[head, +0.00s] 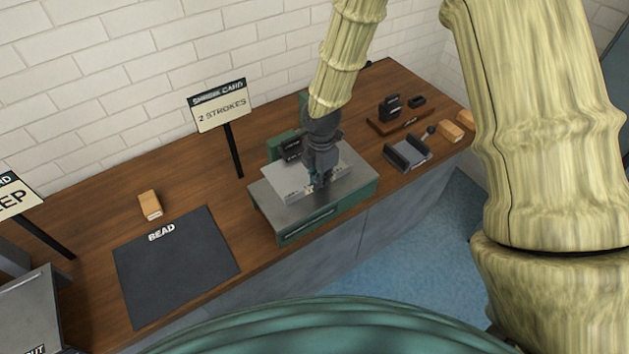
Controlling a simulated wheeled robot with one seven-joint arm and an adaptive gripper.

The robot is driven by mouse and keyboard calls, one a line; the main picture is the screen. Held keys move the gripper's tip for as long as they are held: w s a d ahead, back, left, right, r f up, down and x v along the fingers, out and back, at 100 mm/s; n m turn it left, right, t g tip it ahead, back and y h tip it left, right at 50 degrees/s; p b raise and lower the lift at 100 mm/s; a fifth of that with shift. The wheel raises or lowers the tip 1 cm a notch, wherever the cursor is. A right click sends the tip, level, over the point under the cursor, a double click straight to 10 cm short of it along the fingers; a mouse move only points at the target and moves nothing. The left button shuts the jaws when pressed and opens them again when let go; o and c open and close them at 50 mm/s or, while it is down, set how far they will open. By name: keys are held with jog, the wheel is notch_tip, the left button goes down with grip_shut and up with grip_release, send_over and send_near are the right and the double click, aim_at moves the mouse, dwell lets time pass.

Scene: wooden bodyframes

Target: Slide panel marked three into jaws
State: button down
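A flat light-grey panel (279,183) lies on or just above the metal top of a green machine (318,224) on the bench. Small markings show near its front edge, but I cannot read a number. My gripper (320,184) points down at the panel's right front part. The fingers are small and dark here, so I cannot tell whether they are shut on the panel. A dark block with a green upright (283,146) stands at the machine's back, behind the panel. My gripper and arm hide part of the machine, and I cannot make out the jaws clearly.
A sign reading "2 STROKES" (222,110) stands behind the machine. A black mat marked "BEAD" (175,265) and a wooden block (149,204) are to the left. A grey open holder (407,153) and a dark stamp-like tool (390,107) are to the right.

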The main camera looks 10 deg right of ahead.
jog(key=shift+w+a, duration=0.25)
jog(key=shift+w, duration=0.45)
jog(key=c, duration=1.6)
grip_release()
jog(key=shift+o, duration=0.4)
jog(key=o, duration=0.5)
jog(key=shift+r, duration=0.1)
notch_tip(320, 180, up, 7)
jog(key=p, duration=0.6)
jog(key=shift+s+d, duration=0.7)
jog(key=shift+s, duration=1.2)
jog(key=shift+s+d, duration=0.65)
jog(key=shift+s, duration=1.2)
jog(key=shift+s+d, duration=0.7)
jog(key=shift+s, duration=1.2)
